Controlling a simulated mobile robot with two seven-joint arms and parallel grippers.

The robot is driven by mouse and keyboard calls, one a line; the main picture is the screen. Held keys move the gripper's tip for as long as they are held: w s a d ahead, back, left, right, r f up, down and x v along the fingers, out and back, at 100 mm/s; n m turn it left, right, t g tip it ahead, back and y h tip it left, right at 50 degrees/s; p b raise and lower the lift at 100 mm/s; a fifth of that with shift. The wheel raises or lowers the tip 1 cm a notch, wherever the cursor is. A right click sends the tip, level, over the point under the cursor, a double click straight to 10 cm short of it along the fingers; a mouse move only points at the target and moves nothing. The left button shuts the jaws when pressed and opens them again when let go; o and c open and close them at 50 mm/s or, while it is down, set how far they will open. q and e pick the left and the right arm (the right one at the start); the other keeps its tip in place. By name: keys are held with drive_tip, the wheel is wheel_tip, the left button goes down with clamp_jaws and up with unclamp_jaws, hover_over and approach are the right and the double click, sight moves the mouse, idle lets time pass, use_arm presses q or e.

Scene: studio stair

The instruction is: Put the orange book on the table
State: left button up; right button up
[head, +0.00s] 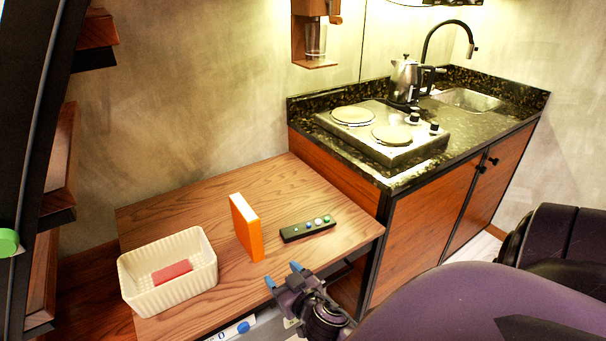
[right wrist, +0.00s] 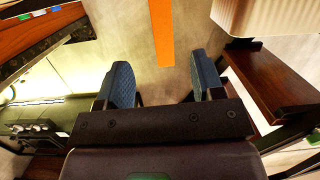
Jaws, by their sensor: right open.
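The orange book (head: 246,227) stands upright on the wooden table (head: 185,215), between a white basket and a dark remote. It also shows at the top of the right wrist view (right wrist: 162,30), in line with the gap between my fingers. My right gripper (head: 284,275) is open and empty at the table's front edge, in front of the book and apart from it. Its two blue fingers are spread in the right wrist view (right wrist: 163,82). My left gripper is not in view.
The white basket (head: 196,283) holds a red block (head: 172,272) at the table's left front. The dark remote (head: 308,229) with coloured buttons lies right of the book. A counter with a hotplate (head: 385,142) rises behind right. The table's back is clear.

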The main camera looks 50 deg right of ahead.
drive_tip(key=s+a+f+n+g+y, duration=0.1)
drive_tip(key=s+a+f+g, duration=0.1)
drive_tip(key=s, duration=0.4)
drive_tip(key=s+a+f+n+g+y, duration=0.2)
drive_tip(key=s+a+f, duration=0.1)
drive_tip(key=s+f, duration=0.3)
drive_tip(key=shift+s+a+f, duration=0.3)
drive_tip(key=shift+s+a, duration=0.1)
drive_tip(key=shift+s, duration=0.25)
